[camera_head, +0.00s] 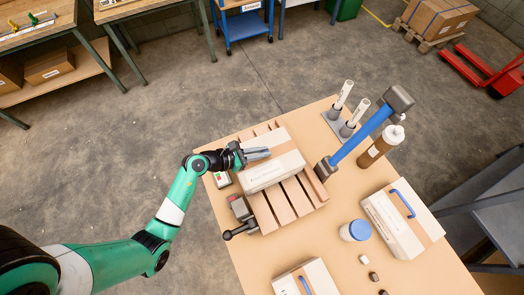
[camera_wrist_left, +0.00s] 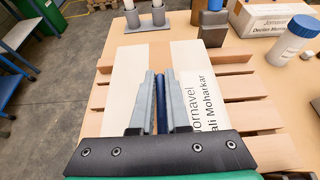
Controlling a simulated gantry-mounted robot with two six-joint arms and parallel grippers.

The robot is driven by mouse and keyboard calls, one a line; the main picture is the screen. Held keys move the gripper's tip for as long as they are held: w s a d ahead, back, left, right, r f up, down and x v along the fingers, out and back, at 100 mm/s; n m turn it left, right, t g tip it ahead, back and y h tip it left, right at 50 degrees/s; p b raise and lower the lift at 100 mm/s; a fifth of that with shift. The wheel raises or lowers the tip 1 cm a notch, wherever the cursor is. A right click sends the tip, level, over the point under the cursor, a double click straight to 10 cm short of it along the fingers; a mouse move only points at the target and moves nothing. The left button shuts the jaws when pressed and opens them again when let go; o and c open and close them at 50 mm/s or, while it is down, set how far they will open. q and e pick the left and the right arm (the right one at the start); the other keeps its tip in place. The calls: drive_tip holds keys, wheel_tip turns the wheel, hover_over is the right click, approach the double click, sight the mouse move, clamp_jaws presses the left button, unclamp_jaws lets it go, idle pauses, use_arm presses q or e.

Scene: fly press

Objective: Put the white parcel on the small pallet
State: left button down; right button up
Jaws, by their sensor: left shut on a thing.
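The white parcel (camera_head: 277,172) with brown tape lies over the slats of the small wooden pallet (camera_head: 304,194) on the table. Whether its underside touches the slats cannot be told. My left gripper (camera_head: 262,153) is above the parcel, shut on its blue handle. In the left wrist view the blue handle (camera_wrist_left: 160,104) shows between the two grey fingers, and the parcel (camera_wrist_left: 118,76) with its printed label is below them. Pallet slats (camera_wrist_left: 238,87) stick out on both sides of the parcel there. My right gripper is not in view.
A blue-handled hammer-like tool (camera_head: 361,136), white tubes in a grey stand (camera_head: 345,128) and a brown bottle (camera_head: 378,148) stand behind. Two other white parcels (camera_head: 395,226) (camera_head: 307,281) and a blue-lidded jar (camera_head: 356,231) are nearby. A grey clamp-like device (camera_head: 240,211) sits at the pallet's left.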

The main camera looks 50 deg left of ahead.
use_arm(q)
drive_tip(key=c, duration=0.9)
unclamp_jaws()
drive_tip(key=shift+r, duration=0.1)
drive_tip(key=shift+s+r, duration=0.1)
drive_tip(key=shift+r, duration=0.05)
drive_tip(key=p+v, duration=0.2)
drive_tip(key=v, duration=0.9)
drive_tip(key=shift+s, duration=0.4)
drive_tip(key=shift+a+r, duration=0.1)
